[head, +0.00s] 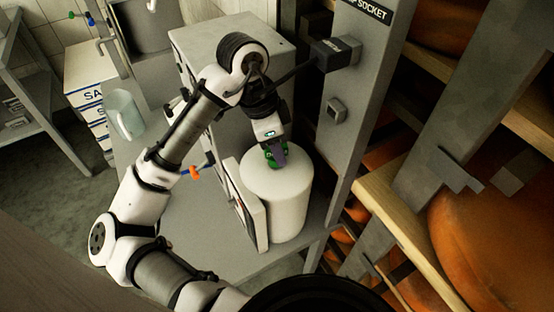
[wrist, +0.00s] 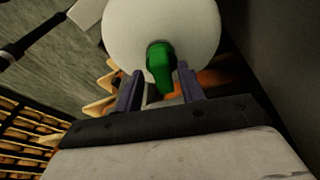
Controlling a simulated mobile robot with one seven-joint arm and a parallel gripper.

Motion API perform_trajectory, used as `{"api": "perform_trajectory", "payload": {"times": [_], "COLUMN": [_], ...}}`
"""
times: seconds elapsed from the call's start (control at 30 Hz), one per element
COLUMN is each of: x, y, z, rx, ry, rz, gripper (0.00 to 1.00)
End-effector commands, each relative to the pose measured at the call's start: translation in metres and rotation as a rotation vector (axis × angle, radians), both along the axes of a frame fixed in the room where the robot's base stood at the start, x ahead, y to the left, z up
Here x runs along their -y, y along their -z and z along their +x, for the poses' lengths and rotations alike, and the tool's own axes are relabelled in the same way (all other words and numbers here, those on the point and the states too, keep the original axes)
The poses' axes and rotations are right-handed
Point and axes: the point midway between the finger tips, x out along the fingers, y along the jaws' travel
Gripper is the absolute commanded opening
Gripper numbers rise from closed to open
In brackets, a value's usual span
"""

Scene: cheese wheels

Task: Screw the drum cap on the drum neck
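The white drum (head: 276,200) stands upright on a grey surface, and its round top fills the upper middle of the wrist view (wrist: 125,30). A green cap (head: 269,154) is at the middle of the drum's top; in the wrist view it appears as a green, elongated shape (wrist: 161,62). My gripper (head: 277,156) points down over the drum's top. In the wrist view its two dark fingers (wrist: 160,70) stand apart, one on each side of the green cap, with a small gap showing. The drum neck is hidden, so I cannot tell how the cap sits on it.
A grey post with a socket box (head: 336,54) rises close to the right of the drum. Shelves with orange cheese wheels (head: 500,230) are further right. A flat white panel (head: 243,207) leans beside the drum. A clear pitcher (head: 125,115) stands at the left.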

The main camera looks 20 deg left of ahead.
Motion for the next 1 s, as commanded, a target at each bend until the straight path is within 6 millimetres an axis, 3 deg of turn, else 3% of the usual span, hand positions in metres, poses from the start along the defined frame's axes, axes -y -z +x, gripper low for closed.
{"api": "perform_trajectory", "payload": {"times": [0.27,0.8,1.0], "x": [-0.003,-0.026,-0.031], "y": [-0.004,-0.106,-0.129], "z": [0.000,-0.008,-0.010], "rx": [-0.003,0.002,0.002], "ry": [-0.007,-0.005,-0.002], "rz": [0.003,0.006,0.003], "gripper": [0.42,0.42,0.42]}}
